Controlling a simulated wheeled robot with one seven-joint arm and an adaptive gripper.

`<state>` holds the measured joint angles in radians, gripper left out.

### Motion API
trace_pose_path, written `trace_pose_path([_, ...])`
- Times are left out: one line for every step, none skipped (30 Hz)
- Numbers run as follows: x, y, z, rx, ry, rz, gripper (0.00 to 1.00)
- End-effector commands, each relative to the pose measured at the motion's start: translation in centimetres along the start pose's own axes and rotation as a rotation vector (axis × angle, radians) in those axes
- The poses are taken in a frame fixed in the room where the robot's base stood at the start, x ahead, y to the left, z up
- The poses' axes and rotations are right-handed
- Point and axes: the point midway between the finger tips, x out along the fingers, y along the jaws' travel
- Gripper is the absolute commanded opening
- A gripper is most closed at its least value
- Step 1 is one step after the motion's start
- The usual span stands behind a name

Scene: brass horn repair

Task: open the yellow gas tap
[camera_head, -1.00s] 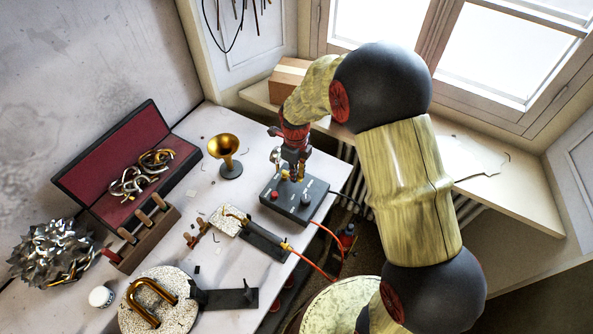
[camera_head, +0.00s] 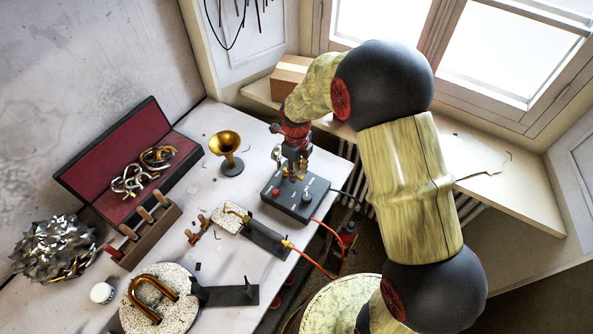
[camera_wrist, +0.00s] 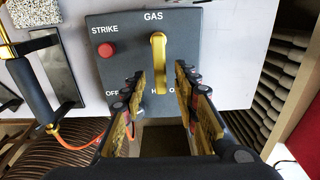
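The yellow gas tap (camera_wrist: 158,65) is a lever on a dark grey control box (camera_wrist: 110,72), below the word GAS in the wrist view. It lies nearly upright in that picture. My gripper (camera_wrist: 161,78) is open, with one finger on each side of the lever's line. I see a gap on both sides, and no contact shows. In the head view, my gripper (camera_head: 293,172) is over the back part of the box (camera_head: 289,209) and largely hides the tap.
A red STRIKE button (camera_wrist: 106,50) sits left of the tap. A torch (camera_wrist: 34,95) with an orange hose lies beside the box. A brass horn bell (camera_head: 226,147) stands left of my gripper in the head view. The box is near the table's edge.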

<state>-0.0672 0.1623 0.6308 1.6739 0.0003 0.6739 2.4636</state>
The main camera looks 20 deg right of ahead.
Motion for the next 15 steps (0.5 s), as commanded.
trace_pose_path([0.0, 0.0, 0.0, 0.0, 0.0, 0.0, 0.3])
trace_pose_path([0.0, 0.0, 0.0, 0.0, 0.0, 0.0, 0.3])
trace_pose_path([0.0, 0.0, 0.0, 0.0, 0.0, 0.0, 0.3])
trace_pose_path([0.0, 0.0, 0.0, 0.0, 0.001, 0.0, 0.3])
trace_pose_path([0.0, 0.0, 0.0, 0.0, 0.001, 0.0, 0.3])
trace_pose_path([0.0, 0.0, 0.0, 0.0, 0.0, 0.0, 0.3])
trace_pose_path([-0.1, 0.0, 0.0, 0.0, 0.0, 0.0, 0.3])
trace_pose_path([-0.2, 0.0, 0.0, 0.0, 0.0, 0.0, 0.3])
trace_pose_path([-0.5, 0.0, 0.0, 0.0, -0.001, -0.001, 0.3])
trace_pose_path([-0.8, -0.1, 0.0, 0.0, -0.001, -0.001, 0.3])
trace_pose_path([-1.2, -0.1, 0.1, 0.0, -0.002, -0.002, 0.3])
trace_pose_path([-1.8, -0.1, 0.1, 0.0, -0.002, -0.002, 0.3])
trace_pose_path([-2.3, -0.1, 0.1, 0.0, -0.003, -0.003, 0.3])
trace_pose_path([-2.9, -0.1, 0.1, 0.0, -0.004, -0.003, 0.3])
trace_pose_path([-3.6, -0.1, 0.1, 0.0, -0.003, -0.002, 0.3])
